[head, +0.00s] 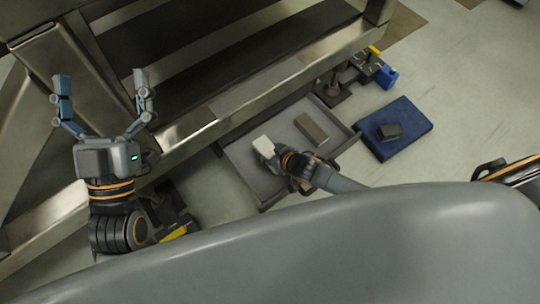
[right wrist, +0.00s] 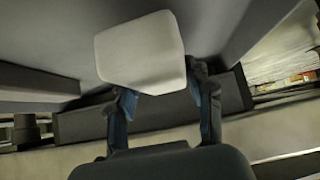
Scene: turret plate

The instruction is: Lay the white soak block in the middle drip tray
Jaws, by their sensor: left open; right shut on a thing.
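The white soak block (head: 264,146) is held in my right gripper (head: 272,157), over the left part of a grey, walled drip tray (head: 240,163). The right wrist view shows the white block (right wrist: 140,52) in front of the blue-grey fingers (right wrist: 165,98), with grey tray surfaces around it. I cannot tell whether the block touches the tray floor. My left gripper (head: 103,100) is open and empty, at the left in front of the metal frame. My right gripper's fingers are mostly hidden in the head view.
A brown-grey block (head: 311,130) lies in the same tray, towards its right. A blue mat (head: 407,141) with a dark block (head: 389,131) lies right of the tray. A blue item (head: 387,77) and dark fittings stand behind. A metal frame (head: 185,125) runs along the tray's back.

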